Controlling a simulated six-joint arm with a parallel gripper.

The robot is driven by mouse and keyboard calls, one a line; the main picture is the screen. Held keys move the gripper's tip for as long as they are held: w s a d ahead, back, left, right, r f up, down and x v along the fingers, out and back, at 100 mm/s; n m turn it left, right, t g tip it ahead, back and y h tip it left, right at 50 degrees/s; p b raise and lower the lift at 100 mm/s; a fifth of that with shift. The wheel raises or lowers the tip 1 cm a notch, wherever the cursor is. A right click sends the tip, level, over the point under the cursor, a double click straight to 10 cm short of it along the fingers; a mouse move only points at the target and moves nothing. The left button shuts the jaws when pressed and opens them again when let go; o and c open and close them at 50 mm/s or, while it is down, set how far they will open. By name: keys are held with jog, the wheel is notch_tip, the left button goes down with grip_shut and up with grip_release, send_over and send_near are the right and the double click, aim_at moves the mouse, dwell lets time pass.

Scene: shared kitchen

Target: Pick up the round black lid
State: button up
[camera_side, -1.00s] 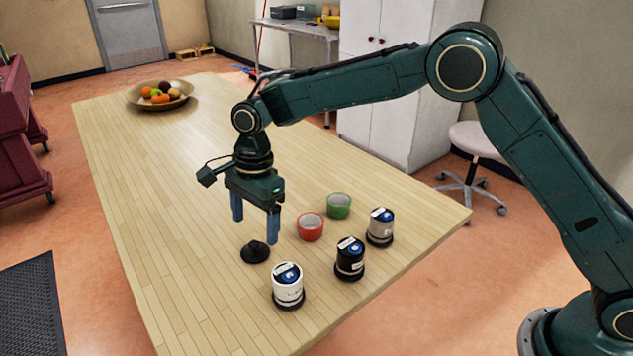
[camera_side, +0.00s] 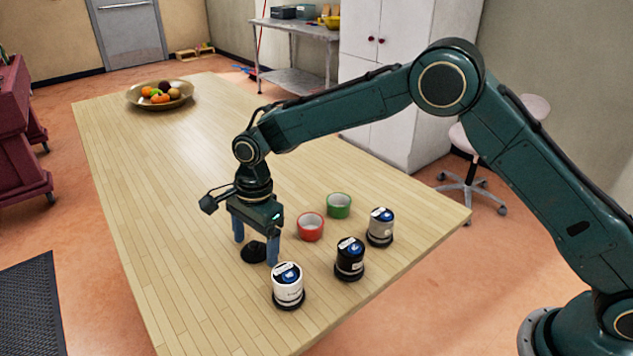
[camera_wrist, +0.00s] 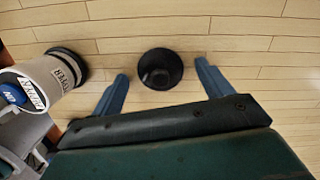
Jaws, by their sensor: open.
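The round black lid (camera_side: 253,251) lies on the wooden table, with a small knob on top. In the wrist view the lid (camera_wrist: 160,69) sits between and a little beyond the two blue fingertips, with a gap on each side. My gripper (camera_side: 255,251) is open and empty, its fingers pointing down on either side of the lid and low over the table. In the wrist view my gripper (camera_wrist: 162,70) also shows its fingers apart. In the side view one finger and the gripper body stand close to the lid and partly cover it.
A white canister (camera_side: 288,284) stands close to the lid and also shows in the wrist view (camera_wrist: 45,82). The table's left side is clear.

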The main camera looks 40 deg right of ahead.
aim_at(255, 242)
jog(key=shift+c, duration=0.4)
jog(key=c, duration=1)
jog(key=shift+r, duration=0.1)
notch_tip(255, 242, up, 10)
jog(key=shift+f, duration=0.1)
